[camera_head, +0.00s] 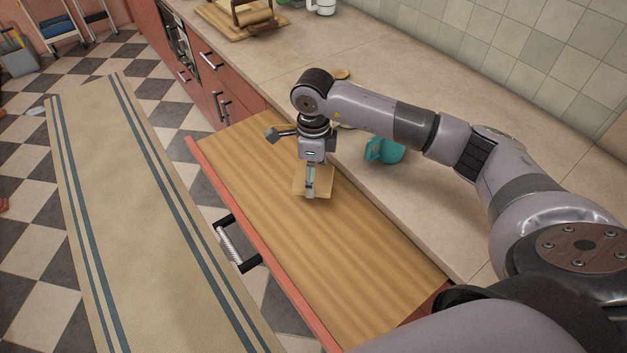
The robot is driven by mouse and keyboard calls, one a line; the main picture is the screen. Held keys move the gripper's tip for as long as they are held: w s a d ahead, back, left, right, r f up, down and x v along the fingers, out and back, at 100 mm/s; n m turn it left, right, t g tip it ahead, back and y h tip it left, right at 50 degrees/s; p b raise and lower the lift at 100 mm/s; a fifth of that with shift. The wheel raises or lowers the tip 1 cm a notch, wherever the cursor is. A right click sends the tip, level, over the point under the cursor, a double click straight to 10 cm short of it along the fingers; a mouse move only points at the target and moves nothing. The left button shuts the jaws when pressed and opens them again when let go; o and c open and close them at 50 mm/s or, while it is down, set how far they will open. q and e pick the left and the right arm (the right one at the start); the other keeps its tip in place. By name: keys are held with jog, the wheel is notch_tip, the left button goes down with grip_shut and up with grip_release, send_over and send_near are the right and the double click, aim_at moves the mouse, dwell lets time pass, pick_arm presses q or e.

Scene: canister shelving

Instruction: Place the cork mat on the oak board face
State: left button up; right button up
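A small square tan mat, which looks like the cork mat (325,184), is on or just above the wooden pull-out surface, close to the counter edge. The wide striped wooden surface, which looks like the oak board face (330,262), has a red front edge. My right gripper (311,192) points down over the mat, its fingertips at the mat and covering part of it. I see the fingers edge-on, so I cannot tell whether they grip the mat. I also cannot tell whether the mat fully touches the board. My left gripper is not in view.
A black and silver handle (236,245) sticks out from the red front. A wooden rack (240,18) and white mug (322,6) stand farther back. The board's near part is clear.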

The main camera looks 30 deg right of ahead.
notch_tip(320, 180, down, 4)
jog(key=shift+s+r+p, duration=0.1)
jog(key=shift+r+p, duration=0.1)
jog(key=shift+p, duration=0.2)
jog(key=shift+f, duration=0.2)
jog(key=shift+f+b, duration=0.2)
jog(key=shift+b, duration=0.1)
jog(key=o, duration=1.1)
jog(key=shift+r, duration=0.1)
jog(key=shift+o, duration=0.2)
jog(key=shift+r, duration=0.1)
